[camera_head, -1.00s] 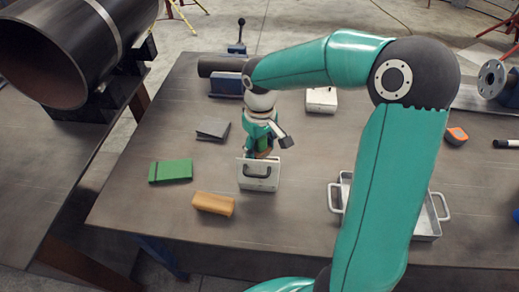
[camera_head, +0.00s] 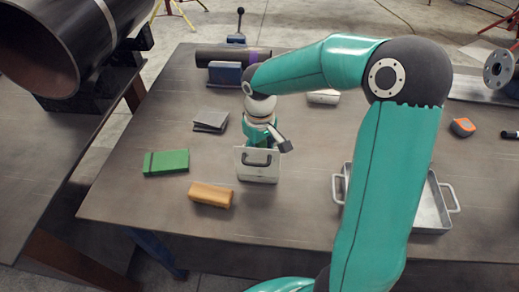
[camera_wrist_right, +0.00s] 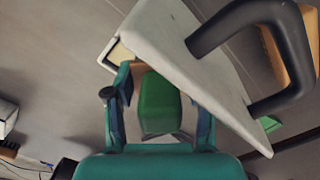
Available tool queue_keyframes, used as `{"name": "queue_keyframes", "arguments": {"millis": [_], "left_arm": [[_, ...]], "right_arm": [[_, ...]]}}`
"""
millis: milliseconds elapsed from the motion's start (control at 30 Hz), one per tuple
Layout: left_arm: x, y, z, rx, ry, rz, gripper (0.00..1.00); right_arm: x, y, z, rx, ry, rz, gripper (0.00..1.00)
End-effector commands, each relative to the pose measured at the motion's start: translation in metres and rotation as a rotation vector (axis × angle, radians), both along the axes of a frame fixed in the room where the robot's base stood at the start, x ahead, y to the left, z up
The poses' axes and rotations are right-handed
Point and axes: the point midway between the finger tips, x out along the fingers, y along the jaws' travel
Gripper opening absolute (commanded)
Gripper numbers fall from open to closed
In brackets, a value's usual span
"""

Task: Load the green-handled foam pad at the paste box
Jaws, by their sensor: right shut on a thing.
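The pale grey paste box (camera_head: 259,175) stands on the table, its upright lid or panel with a dark handle facing the head camera. It also shows in the wrist view as a tilted pale panel (camera_wrist_right: 165,35) with a dark handle. My right gripper (camera_wrist_right: 158,110) is shut on the green handle (camera_wrist_right: 160,100) of the foam pad. In the head view my right gripper (camera_head: 262,135) is just behind and above the panel, pointing down. The pad is mostly hidden; I cannot tell whether it touches paste. My left gripper is not in view.
A green box (camera_head: 166,162) and a tan block (camera_head: 210,195) lie left of the paste box. A grey wedge-like object (camera_head: 211,122) is behind them. A metal tray (camera_head: 432,205) stands right, partly behind my arm. A dark pipe (camera_head: 232,57) rests in a vise at the back.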

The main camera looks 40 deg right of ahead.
Motion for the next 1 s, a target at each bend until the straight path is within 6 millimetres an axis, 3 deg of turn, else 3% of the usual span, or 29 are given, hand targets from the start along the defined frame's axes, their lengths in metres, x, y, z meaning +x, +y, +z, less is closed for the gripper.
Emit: {"name": "queue_keyframes", "arguments": {"millis": [1000], "left_arm": [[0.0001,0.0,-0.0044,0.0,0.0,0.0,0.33]], "right_arm": [[0.0001,0.0,-0.0049,0.0,0.0,0.0,0.27]]}}
